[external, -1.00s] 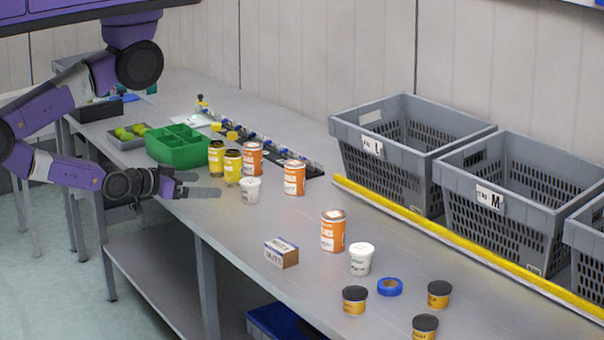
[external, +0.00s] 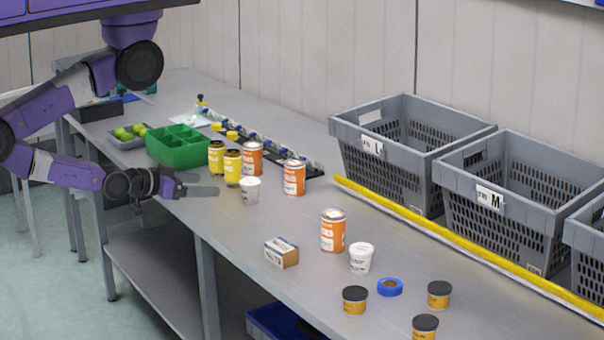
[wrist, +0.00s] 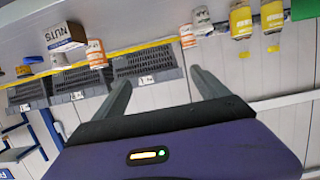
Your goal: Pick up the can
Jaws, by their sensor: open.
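Several cans stand upright on the grey table. Two yellow cans (external: 233,168) (external: 216,158) with dark lids are beside the green bin. Orange-and-white cans stand behind them (external: 252,158), right of them (external: 294,178) and farther along (external: 333,231). The pictures do not show which can is meant. My gripper (external: 200,184) is open and empty at the table's front edge, left of the yellow cans and apart from them. In the wrist view my open fingers (wrist: 162,78) have nothing between them; the yellow cans (wrist: 242,22) (wrist: 272,16) are at the upper right.
A white tub (external: 251,190) stands just right of my fingers. The green divided bin (external: 178,156) is behind my gripper. A nuts box (external: 281,252), another white tub (external: 361,258), dark-lidded jars (external: 354,300) and blue tape (external: 390,287) are to the right. Grey crates (external: 400,175) line the back.

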